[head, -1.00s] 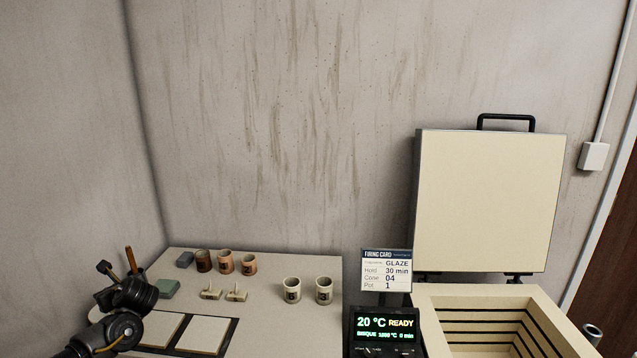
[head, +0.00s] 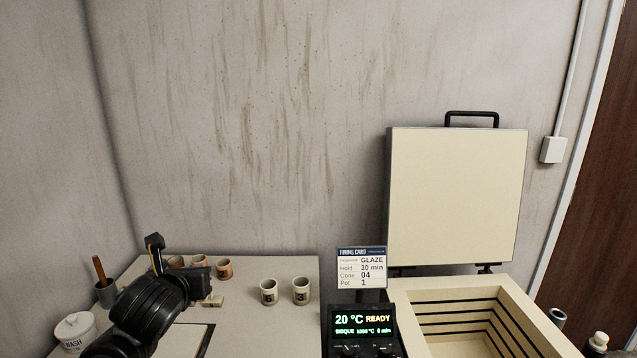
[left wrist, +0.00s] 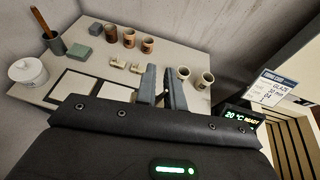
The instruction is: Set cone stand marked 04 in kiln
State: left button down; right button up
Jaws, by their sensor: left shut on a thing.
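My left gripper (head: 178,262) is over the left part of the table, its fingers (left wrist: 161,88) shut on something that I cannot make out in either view. Two small pale cone stands rest on the table in the left wrist view, one on the left (left wrist: 118,62) and one on the right (left wrist: 136,67), left of the fingers. In the head view one cone stand (head: 212,301) shows beside the gripper. Their markings are too small to read. The kiln (head: 407,295) is at the right, its lid (head: 457,195) raised and its slatted chamber open. My right gripper is not in view.
Two pale cups (head: 269,291) (head: 301,290) stand between gripper and kiln. Brown cups (left wrist: 129,38) stand at the back. A firing card (head: 362,268) reads Glaze, Cone 04, above a controller (head: 362,325) showing 20 °C READY. A white lidded jar (head: 75,332) is at left.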

pick_arm(q)
jog(key=s+d+h, duration=0.1)
jog(key=s+d, duration=0.1)
jog(key=d, duration=0.7)
jog(key=s+d+m, duration=0.1)
jog(key=s+d, duration=0.1)
jog(key=d, duration=0.8)
jog(key=shift+d+r+m+h, duration=0.3)
jog(key=shift+r+h, duration=0.1)
jog(key=shift+r, duration=0.05)
